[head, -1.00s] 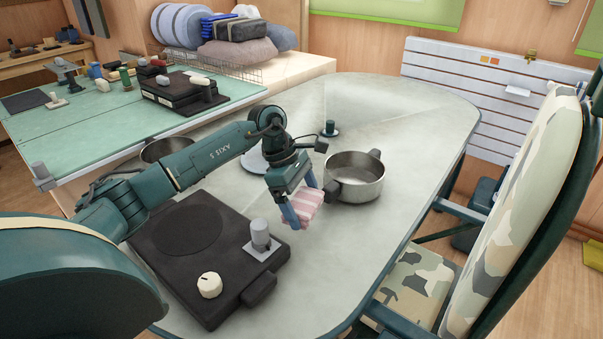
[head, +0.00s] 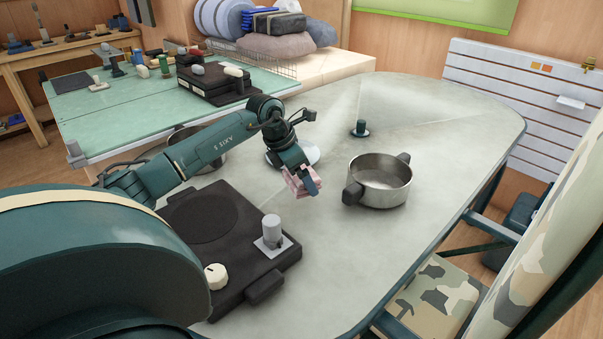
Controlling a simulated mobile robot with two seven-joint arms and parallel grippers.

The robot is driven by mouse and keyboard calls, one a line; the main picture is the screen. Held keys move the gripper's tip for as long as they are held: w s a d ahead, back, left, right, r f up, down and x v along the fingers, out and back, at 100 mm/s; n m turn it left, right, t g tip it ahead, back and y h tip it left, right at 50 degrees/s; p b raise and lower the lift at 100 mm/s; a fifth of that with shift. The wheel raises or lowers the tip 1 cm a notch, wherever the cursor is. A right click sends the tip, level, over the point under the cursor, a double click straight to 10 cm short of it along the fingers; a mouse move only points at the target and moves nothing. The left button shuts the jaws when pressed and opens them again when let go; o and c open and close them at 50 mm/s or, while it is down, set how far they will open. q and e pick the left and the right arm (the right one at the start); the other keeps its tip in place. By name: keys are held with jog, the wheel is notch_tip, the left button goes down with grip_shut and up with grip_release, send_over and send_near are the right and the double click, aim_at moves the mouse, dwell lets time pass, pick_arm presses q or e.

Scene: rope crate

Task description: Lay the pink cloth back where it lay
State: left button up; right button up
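The pink striped cloth (head: 296,186) is bunched between the fingers of my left gripper (head: 305,188). The gripper is shut on it and holds it over the grey table, left of a steel pot (head: 380,181) and behind the black hot plate. The fingers hide part of the cloth. I cannot tell whether its lower edge touches the table. A pale round plate (head: 312,154) lies just behind the gripper and is partly covered by it. My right gripper is not in view.
The black hot plate (head: 206,240) has a cream knob and a grey-topped piece on it. The pot has dark handles. A small dark green object (head: 359,128) stands behind. Another pot (head: 205,155) is partly behind my arm. The table's right side is clear.

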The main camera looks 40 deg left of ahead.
pick_arm(q)
jog(key=shift+f+b, duration=0.45)
jog(key=shift+f, duration=0.35)
notch_tip(320, 180, down, 4)
jog(key=shift+r+b, duration=0.2)
jog(key=shift+b, duration=1)
jog(key=shift+f, duration=0.35)
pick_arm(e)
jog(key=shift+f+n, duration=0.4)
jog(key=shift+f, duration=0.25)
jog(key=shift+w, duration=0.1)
pick_arm(q)
jog(key=shift+f+b, duration=0.55)
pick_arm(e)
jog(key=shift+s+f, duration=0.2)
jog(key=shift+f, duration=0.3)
pick_arm(q)
jog(key=o, duration=0.6)
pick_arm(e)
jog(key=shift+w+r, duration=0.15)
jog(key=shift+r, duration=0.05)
